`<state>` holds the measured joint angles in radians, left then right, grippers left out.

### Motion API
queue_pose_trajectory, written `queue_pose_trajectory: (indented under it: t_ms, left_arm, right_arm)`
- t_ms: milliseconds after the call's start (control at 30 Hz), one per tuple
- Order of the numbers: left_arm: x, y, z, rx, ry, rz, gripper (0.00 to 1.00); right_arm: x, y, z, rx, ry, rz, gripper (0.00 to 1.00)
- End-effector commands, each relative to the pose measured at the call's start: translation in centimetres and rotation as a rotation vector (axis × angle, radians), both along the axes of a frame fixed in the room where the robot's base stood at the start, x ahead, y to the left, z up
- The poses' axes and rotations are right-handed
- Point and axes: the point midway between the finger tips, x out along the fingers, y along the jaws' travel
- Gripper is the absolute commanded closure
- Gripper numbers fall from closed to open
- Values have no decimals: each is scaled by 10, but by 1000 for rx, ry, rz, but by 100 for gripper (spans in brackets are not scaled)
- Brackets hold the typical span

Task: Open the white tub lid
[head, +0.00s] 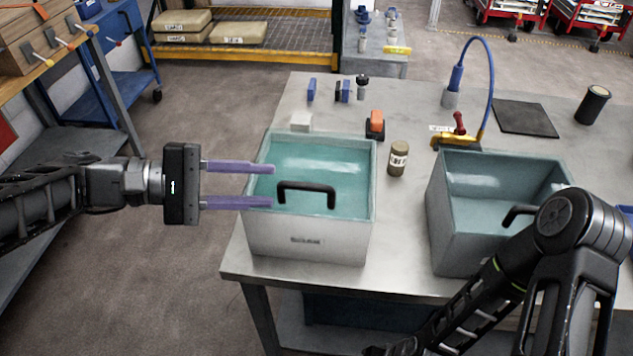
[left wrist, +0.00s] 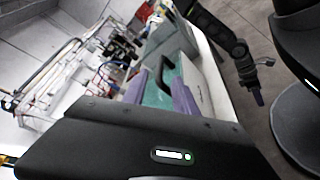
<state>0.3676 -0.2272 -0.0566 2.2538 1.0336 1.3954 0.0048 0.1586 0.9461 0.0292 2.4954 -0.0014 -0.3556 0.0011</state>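The white tub (head: 305,240) stands at the table's left front corner. Its teal, glossy lid (head: 325,160) lies level within the rim and carries a black bar handle (head: 307,188). My left gripper (head: 273,186) is open, its two purple fingers pointing right over the tub's left part. The fingertips are just left of the handle, with nothing between them. The handle also shows in the left wrist view (left wrist: 166,72), beyond the fingers. My right gripper shows small in the left wrist view (left wrist: 258,98), well away from the tub; its opening is unclear.
A second grey tub (head: 447,225) with a teal top and black handle stands to the right, partly behind my right arm. A brown jar (head: 398,158) stands between the tubs. Small blue and orange items and a blue-hosed fixture (head: 456,80) lie behind.

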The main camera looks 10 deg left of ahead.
Motion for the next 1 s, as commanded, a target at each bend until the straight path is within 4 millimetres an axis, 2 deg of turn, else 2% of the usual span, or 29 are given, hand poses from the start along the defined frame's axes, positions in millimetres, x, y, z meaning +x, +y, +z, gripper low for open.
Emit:
queue_pose_trajectory:
  t_ms: [333,733,1000]
  left_arm:
    - [3,-8,-2,1,0,-1,66]
    - [19,-61,-14,0,3,-1,66]
    - [23,-73,-17,2,0,1,66]
  right_arm:
    - [0,0,2,0,0,0,64]
    - [0,0,10,0,1,0,64]
    - [0,0,10,0,1,0,64]
